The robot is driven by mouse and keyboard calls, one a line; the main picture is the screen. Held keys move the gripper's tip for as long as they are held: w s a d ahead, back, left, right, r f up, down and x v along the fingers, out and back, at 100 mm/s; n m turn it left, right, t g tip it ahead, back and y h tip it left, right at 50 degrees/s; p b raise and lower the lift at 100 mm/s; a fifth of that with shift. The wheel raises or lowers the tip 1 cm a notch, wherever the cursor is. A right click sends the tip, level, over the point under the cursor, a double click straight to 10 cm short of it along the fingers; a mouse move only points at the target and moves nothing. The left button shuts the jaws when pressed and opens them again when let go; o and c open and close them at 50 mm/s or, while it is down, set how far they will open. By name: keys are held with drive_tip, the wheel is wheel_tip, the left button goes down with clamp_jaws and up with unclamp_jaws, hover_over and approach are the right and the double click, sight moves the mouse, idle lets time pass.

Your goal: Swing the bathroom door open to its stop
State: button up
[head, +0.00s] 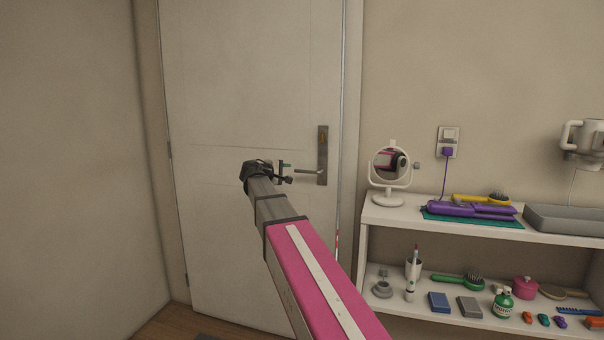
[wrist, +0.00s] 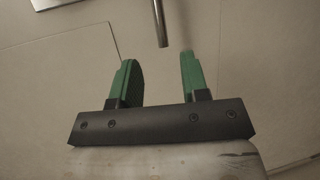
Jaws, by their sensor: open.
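The white bathroom door (head: 240,90) stands in its frame and looks shut or nearly so; hinges show on its left edge. Its lever handle (head: 308,171) sticks out to the left from a dark metal plate (head: 322,155) near the right edge. My gripper (head: 286,173) is in front of the door, just left of the lever. In the wrist view its green fingers (wrist: 160,80) are open with nothing between them. The lever's end (wrist: 160,28) shows just beyond the fingertips, in line with the gap. I cannot tell whether anything touches.
A white two-tier shelf (head: 365,221) stands right of the door, holding a round mirror (head: 389,164), a purple straightener (head: 465,209), a grey tray (head: 560,220) and several small items. A wall (head: 70,150) closes in the left side. Wooden floor (head: 165,322) shows below the door.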

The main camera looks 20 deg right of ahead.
sight(301, 171)
drive_tip(key=x, duration=1)
drive_tip(key=shift+w+d+f, duration=0.1)
drive_tip(key=shift+w+d, duration=0.05)
drive_tip(key=shift+d, duration=0.1)
clamp_jaws()
